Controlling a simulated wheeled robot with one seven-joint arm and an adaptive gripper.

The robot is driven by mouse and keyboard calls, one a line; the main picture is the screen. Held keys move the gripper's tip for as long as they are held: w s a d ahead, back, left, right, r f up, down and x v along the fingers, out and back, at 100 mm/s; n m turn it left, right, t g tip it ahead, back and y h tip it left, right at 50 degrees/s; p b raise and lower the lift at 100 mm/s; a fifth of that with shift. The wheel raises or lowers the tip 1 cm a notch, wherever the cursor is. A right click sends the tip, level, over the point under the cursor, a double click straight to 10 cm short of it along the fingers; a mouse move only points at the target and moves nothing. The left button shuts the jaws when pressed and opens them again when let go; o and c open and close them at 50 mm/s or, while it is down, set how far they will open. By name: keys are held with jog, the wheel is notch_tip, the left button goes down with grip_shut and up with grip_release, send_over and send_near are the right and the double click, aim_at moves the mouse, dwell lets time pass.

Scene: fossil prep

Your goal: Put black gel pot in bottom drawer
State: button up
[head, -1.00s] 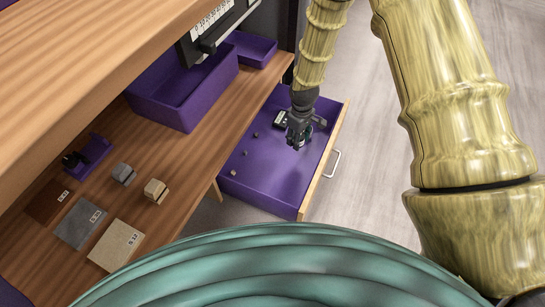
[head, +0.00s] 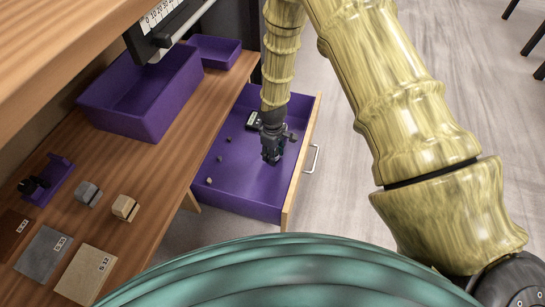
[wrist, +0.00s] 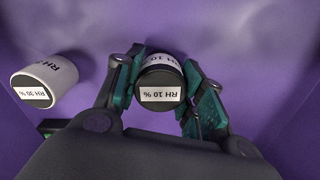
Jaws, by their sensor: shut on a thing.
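The black gel pot (wrist: 160,78), labelled RH 10 %, is between the two fingers of my gripper (wrist: 163,68) in the wrist view. The fingers are shut on its sides. In the head view my gripper (head: 271,158) points down inside the open, purple-lined drawer (head: 245,193), low over its floor. The pot is hard to make out there. I cannot tell whether its base touches the floor. A white pot (wrist: 42,82) with a dark end, labelled RH 30 %, lies to the left in the wrist view, apart from my gripper.
On the bench stand a purple bin (head: 150,105), a smaller purple tray (head: 216,52), two blocks (head: 125,207) and labelled tiles (head: 86,275). Floor right of the drawer is clear.

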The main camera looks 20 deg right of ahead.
jog(key=shift+f, duration=0.4)
jog(key=o, duration=1)
notch_tip(320, 180, up, 12)
jog(key=p, duration=0.6)
jog(key=shift+r, duration=0.15)
